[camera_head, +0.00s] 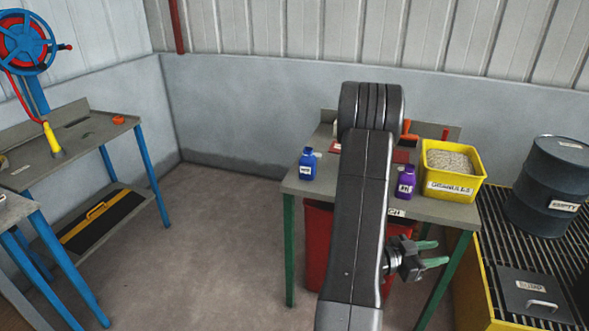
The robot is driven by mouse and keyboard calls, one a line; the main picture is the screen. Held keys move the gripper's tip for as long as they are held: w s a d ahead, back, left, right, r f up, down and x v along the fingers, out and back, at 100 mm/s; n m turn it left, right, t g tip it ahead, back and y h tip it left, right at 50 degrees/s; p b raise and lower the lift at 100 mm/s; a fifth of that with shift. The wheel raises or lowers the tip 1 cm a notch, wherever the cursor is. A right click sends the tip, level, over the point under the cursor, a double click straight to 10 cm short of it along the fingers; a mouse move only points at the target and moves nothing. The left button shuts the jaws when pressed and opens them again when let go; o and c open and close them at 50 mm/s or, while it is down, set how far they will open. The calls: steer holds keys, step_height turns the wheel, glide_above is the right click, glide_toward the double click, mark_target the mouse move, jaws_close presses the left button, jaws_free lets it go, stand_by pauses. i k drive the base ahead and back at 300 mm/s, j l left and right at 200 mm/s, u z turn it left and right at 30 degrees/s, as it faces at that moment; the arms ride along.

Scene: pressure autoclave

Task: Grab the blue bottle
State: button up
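My gripper (436,254) is to the right of my arm, in front of the table's right side and lower in the picture than the tabletop. Its two green-tipped fingers point right and are apart, with nothing visible between them. It is well away from the blue bottle. My arm hides the middle of the table.
A purple bottle (405,186) and a yellow granules bin (450,175) stand on the table's right side. A red container (318,245) is under the table. A dark drum (545,185) stands on a yellow-edged grating at right. Floor left of the table is clear.

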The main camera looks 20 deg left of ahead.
mark_target(308, 161)
steer(key=u, duration=1.7)
steer(key=i+l+u, duration=0.2)
steer(key=l, duration=0.6)
steer(key=l+u, duration=0.2)
steer(key=l, duration=0.6)
